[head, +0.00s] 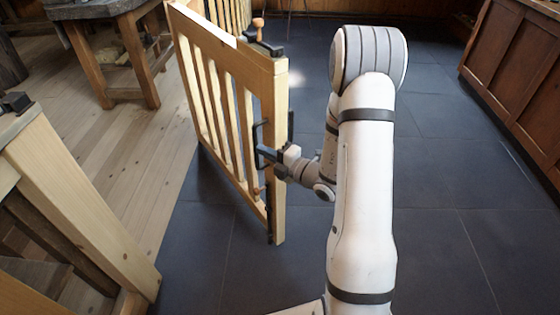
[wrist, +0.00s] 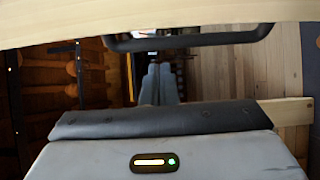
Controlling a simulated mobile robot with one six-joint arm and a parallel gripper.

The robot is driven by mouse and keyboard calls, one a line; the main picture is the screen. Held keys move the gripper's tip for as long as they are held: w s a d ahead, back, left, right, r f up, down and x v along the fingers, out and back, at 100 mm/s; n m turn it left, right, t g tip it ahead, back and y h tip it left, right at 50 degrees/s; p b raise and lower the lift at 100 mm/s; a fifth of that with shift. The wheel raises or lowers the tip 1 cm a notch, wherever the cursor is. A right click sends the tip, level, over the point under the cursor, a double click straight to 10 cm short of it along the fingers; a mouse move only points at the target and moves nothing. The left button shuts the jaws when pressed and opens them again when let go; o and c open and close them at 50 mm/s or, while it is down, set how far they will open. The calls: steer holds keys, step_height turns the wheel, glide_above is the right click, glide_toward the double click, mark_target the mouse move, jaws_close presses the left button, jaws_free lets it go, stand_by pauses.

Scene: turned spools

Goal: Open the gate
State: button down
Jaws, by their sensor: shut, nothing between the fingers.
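The gate (head: 240,75) is pale wood with upright slats. It stands swung away from the pale post (head: 75,190) at the left, with a wide gap between them. A black latch with a wooden knob (head: 258,30) sits on its top. A black handle (head: 290,125) is on its end stile, and a dark bar (wrist: 185,41) crosses the wrist view below a pale wooden rail (wrist: 150,22). My gripper (head: 264,155) is at the stile, below the handle's middle. Its fingers (wrist: 160,82) are together and empty. Whether they touch the gate, I cannot tell.
A dark tiled floor (head: 450,240) lies open around my arm. Plank flooring (head: 130,150) lies beyond the gate at the left, with a heavy wooden-legged table (head: 140,60). A wooden panelled counter (head: 515,75) runs along the right.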

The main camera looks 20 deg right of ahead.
mark_target(276, 146)
steer(key=shift+w+d+b, duration=0.25)
steer(key=shift+w+d, duration=0.2)
steer(key=shift+d, duration=0.4)
steer(key=shift+w+d+b, duration=0.2)
steer(key=shift+w+d, duration=0.25)
steer(key=shift+d, duration=0.4)
